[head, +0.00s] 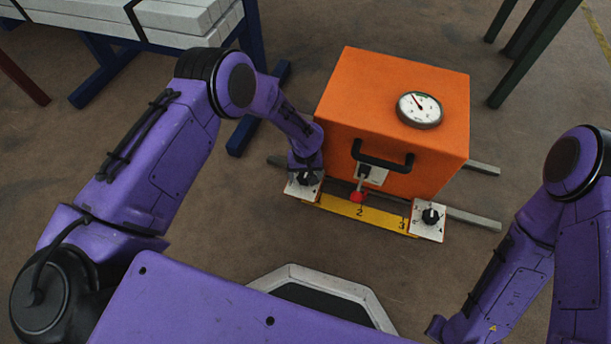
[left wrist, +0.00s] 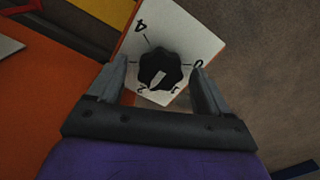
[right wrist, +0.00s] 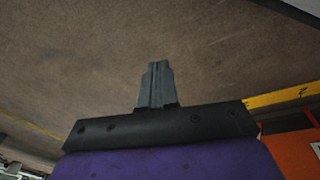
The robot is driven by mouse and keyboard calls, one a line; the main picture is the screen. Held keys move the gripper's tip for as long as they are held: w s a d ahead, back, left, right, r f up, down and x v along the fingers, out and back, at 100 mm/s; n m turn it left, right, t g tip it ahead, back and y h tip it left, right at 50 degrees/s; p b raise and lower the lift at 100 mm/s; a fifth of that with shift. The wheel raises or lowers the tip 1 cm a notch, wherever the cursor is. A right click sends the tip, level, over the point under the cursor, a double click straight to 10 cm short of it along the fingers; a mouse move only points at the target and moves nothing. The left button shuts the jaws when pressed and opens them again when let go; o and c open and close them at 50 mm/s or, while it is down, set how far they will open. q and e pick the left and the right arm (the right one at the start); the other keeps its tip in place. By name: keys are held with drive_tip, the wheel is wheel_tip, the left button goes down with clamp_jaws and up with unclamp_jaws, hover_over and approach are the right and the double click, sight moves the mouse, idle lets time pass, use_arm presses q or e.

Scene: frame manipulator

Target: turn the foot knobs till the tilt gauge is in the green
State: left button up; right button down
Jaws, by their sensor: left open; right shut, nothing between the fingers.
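The orange box (head: 345,95) has a round white tilt gauge (head: 419,109) on top. Its dark needle points up and left; the coloured bands are too small to read. The left foot knob (head: 306,179) is black on a white numbered plate. In the left wrist view my left gripper (left wrist: 160,78) is open, with its fingers on either side of this knob (left wrist: 160,70); contact cannot be told. The knob's pale mark points to the lower left, near the 2. The right foot knob (head: 431,216) stands free on its plate. My right gripper (right wrist: 155,85) is shut and empty, away from the box.
A yellow strip (head: 385,220) with numbers and a red piece (head: 357,197) lies between the knob plates. A black handle (head: 385,162) juts from the box front. Grey rails (head: 473,219) run beneath. A blue-legged rack (head: 250,45) with pale blocks stands upper left.

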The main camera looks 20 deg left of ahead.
use_arm(q)
drive_tip(key=shift+c, duration=0.4)
drive_tip(key=c, duration=1)
drive_tip(key=shift+o, duration=0.2)
use_arm(e)
drive_tip(key=shift+w+r, duration=0.1)
use_arm(q)
drive_tip(key=m+p, duration=0.1)
drive_tip(key=m, duration=0.2)
drive_tip(key=shift+r, duration=0.1)
drive_tip(key=m+p, duration=0.1)
drive_tip(key=m, duration=0.1)
drive_tip(key=shift+m, duration=0.3)
drive_tip(key=m, duration=0.2)
drive_tip(key=shift+m, duration=0.4)
drive_tip(key=shift+m+p, duration=0.4)
drive_tip(key=shift+m, duration=1.3)
use_arm(e)
drive_tip(key=shift+w+d+r+m+t+h, duration=0.15)
drive_tip(key=shift+w+r+m+t+h, duration=0.15)
drive_tip(key=shift+w+r+m+t, duration=0.3)
drive_tip(key=shift+w+d+r+m+t+h, duration=0.1)
drive_tip(key=shift+w+r+m+t+h, duration=0.2)
drive_tip(key=shift+w+r+m+t, duration=0.3)
drive_tip(key=shift+r, duration=0.1)
